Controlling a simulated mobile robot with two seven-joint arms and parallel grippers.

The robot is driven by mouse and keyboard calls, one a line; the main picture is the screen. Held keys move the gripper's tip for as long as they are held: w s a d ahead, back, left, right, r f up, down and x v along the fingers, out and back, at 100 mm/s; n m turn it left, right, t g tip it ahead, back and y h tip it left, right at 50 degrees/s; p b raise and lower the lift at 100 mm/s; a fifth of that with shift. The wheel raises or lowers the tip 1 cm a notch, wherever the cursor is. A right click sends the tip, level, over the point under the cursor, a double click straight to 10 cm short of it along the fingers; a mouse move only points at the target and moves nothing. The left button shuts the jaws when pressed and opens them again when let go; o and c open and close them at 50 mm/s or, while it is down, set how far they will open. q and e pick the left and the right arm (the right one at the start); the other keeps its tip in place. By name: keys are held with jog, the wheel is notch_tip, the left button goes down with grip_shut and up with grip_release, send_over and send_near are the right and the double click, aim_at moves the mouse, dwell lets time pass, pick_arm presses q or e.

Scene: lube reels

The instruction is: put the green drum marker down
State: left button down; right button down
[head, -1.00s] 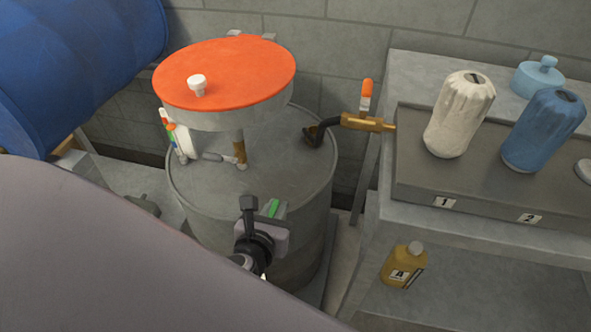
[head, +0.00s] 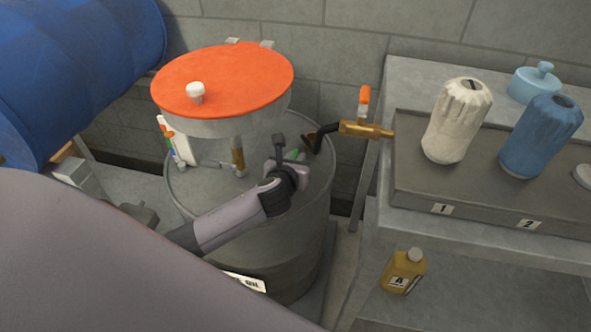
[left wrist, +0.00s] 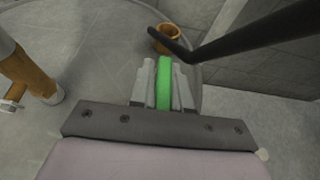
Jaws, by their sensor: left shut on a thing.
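The green drum marker (left wrist: 165,82) is a narrow green piece between the fingers of my left gripper (left wrist: 164,80) in the left wrist view. In the head view my left gripper (head: 285,166) is over the right part of the grey drum's (head: 200,185) top, and a bit of the green marker (head: 293,155) shows beside it. The gripper is shut on the marker. I cannot tell whether the marker touches the drum top. My right gripper is not in view.
A bench (head: 375,215) with white (head: 457,120) and blue (head: 540,135) bundles stands right. The front drum top is bare.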

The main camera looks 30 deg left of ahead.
pick_arm(q)
notch_tip(320, 180, down, 4)
jog(key=shift+r+b, duration=0.2)
jog(key=shift+b, duration=0.5)
jog(key=c, duration=1.1)
grip_release()
jog(key=shift+f, duration=0.1)
